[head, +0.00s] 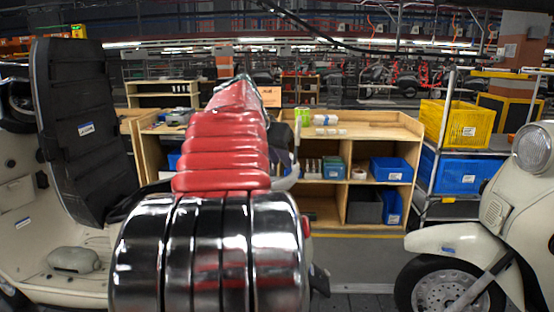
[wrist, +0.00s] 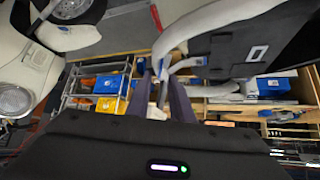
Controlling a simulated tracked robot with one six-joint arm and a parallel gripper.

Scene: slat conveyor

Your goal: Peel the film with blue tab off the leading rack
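In the wrist view my gripper (wrist: 161,82) shows as two dark purple-grey fingers with a gap between them. Pale curved rails (wrist: 176,38), possibly the rack, show beyond and between the fingers; I cannot tell whether the fingers touch them. A clear film or its blue tab cannot be made out for certain. In the head view my red and chrome arm reaches forward and hides most of the gripper; a pale curved bar (head: 289,181) shows just right of it. A cream scooter (head: 62,225) with an upright black panel (head: 82,130) stands at left.
Another cream scooter (head: 478,238) stands at right, with a blue-marked label (head: 447,249) on its fender. Behind are a wooden shelf unit (head: 345,195) with blue bins (head: 391,169), and a cart with a yellow crate (head: 457,123). Floor shows between the scooters.

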